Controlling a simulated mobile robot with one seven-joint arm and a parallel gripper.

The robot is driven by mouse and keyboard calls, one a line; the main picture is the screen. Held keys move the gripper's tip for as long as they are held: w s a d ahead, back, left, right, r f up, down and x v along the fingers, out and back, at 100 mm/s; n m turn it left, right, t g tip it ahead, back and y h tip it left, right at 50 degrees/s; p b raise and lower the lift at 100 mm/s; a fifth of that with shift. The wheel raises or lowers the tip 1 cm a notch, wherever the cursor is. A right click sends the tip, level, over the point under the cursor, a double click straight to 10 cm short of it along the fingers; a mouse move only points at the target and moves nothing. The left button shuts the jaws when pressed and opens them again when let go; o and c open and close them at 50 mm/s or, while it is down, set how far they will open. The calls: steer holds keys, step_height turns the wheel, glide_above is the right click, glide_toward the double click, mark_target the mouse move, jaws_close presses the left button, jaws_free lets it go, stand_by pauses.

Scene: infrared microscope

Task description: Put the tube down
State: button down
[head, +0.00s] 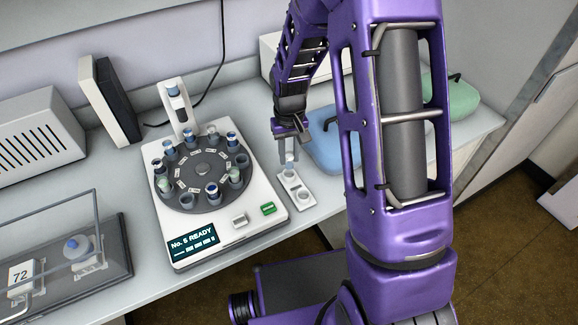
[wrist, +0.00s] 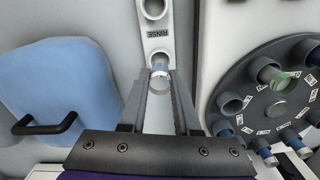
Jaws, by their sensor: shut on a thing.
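My gripper (head: 290,166) points down at the back end of a small white rinse rack (head: 304,196). The tube is in line with the rack's other end. I cannot tell whether its lower end is inside a hole or above it.
A white device with a dark round carousel (head: 207,172) of several tubes stands left of the rack; its display (head: 192,242) says "READY". A blue lidded box (head: 335,140) is close on the right, a green one (head: 450,98) beyond. A glass-sided balance (head: 75,250) sits front left.

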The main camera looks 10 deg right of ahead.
mark_target(289, 166)
steer(key=shift+f, duration=2.05)
steer(key=shift+f, duration=0.1)
steer(key=shift+f+b, duration=0.2)
steer(key=shift+b, duration=0.2)
steer(key=c, duration=0.6)
jaws_free()
steer(key=shift+r, duration=0.1)
steer(key=shift+c, duration=0.2)
step_height(289, 166, up, 12)
steer(key=shift+r+p, duration=0.2)
steer(key=shift+p, duration=0.6)
